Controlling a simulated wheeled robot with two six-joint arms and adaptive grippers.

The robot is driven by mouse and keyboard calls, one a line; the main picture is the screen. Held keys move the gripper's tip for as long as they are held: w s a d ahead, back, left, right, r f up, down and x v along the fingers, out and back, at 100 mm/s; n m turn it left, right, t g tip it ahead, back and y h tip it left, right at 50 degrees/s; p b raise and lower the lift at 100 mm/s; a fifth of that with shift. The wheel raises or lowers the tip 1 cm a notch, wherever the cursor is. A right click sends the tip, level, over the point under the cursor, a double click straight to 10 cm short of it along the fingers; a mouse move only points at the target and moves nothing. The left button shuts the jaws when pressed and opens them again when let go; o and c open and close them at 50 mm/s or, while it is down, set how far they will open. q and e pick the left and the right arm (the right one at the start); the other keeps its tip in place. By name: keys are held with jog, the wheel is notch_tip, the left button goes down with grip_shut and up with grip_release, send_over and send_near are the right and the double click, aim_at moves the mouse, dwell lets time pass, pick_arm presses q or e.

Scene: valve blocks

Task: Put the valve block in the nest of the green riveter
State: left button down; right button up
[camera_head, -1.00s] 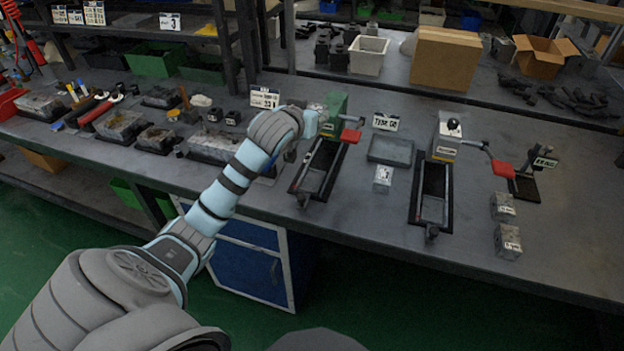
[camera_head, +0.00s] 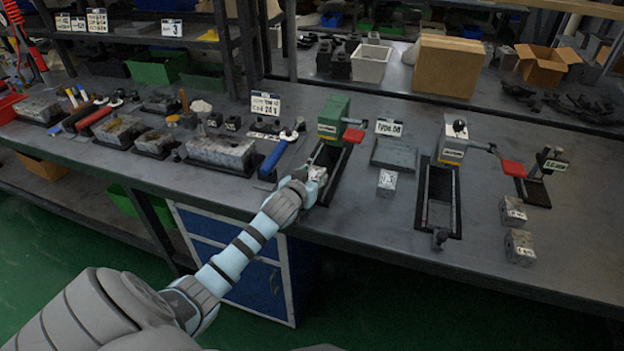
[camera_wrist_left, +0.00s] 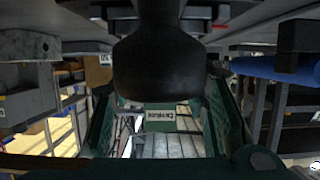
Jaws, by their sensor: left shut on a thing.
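The green riveter (camera_head: 333,118) stands on the bench with its red lever to the right. Its long dark nest (camera_head: 326,156) runs from it toward the bench's front edge. My left gripper (camera_head: 312,183) is at the front part of this nest, shut on a grey valve block (camera_head: 318,174) with a pale label. The block is over or in the nest; I cannot tell if it touches the floor. The gripper partly covers it. My right gripper is not in view.
A second, white riveter (camera_head: 452,140) with an empty nest (camera_head: 438,195) stands to the right. Loose blocks lie on the bench: one (camera_head: 387,180) between the riveters, two (camera_head: 514,211) at the right. A blue-handled tool (camera_head: 274,158) lies left of my gripper.

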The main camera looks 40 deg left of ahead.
pick_arm(q)
jog(key=c, duration=0.9)
grip_release()
jog(key=shift+c, duration=0.2)
jog(key=shift+s+r, duration=0.15)
jog(key=shift+s, duration=0.05)
jog(key=p+v, duration=0.3)
jog(key=v, duration=0.8)
jog(key=shift+s+d+r, duration=0.15)
jog(key=shift+s+d, duration=0.05)
jog(key=shift+s, duration=0.05)
